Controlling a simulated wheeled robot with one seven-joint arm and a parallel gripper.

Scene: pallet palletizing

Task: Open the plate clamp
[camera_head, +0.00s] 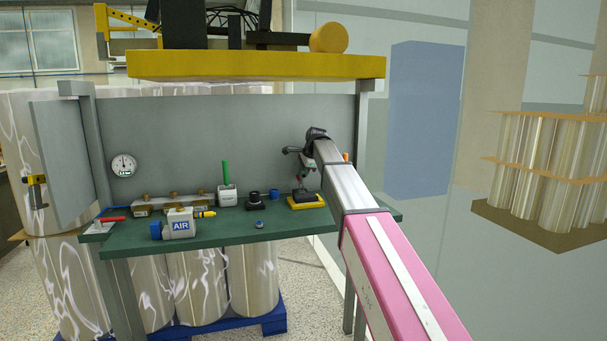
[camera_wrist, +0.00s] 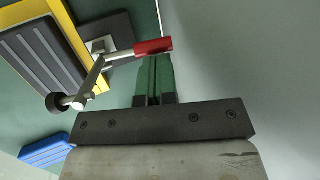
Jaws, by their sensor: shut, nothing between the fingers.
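The plate clamp has a red handle (camera_wrist: 152,46), a metal arm (camera_wrist: 91,82) and a dark round knob at the arm's end, all in the wrist view. In the head view the clamp (camera_head: 301,192) stands on a yellow base (camera_head: 307,203) at the bench's right end, partly hidden by my arm. My gripper (camera_wrist: 154,58) has green fingers that are shut together with nothing between them. The fingertips are right beside the red handle; I cannot tell whether they touch it. In the head view my gripper (camera_head: 292,151) is above the clamp.
A green bench (camera_head: 250,233) carries a blue-and-white AIR unit (camera_head: 180,225), a row of brass-topped fittings, a white box with a green stick, black cylinders and a red-handled item (camera_head: 110,219) at the left. A grey panel rises behind; a yellow beam (camera_head: 250,65) crosses above.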

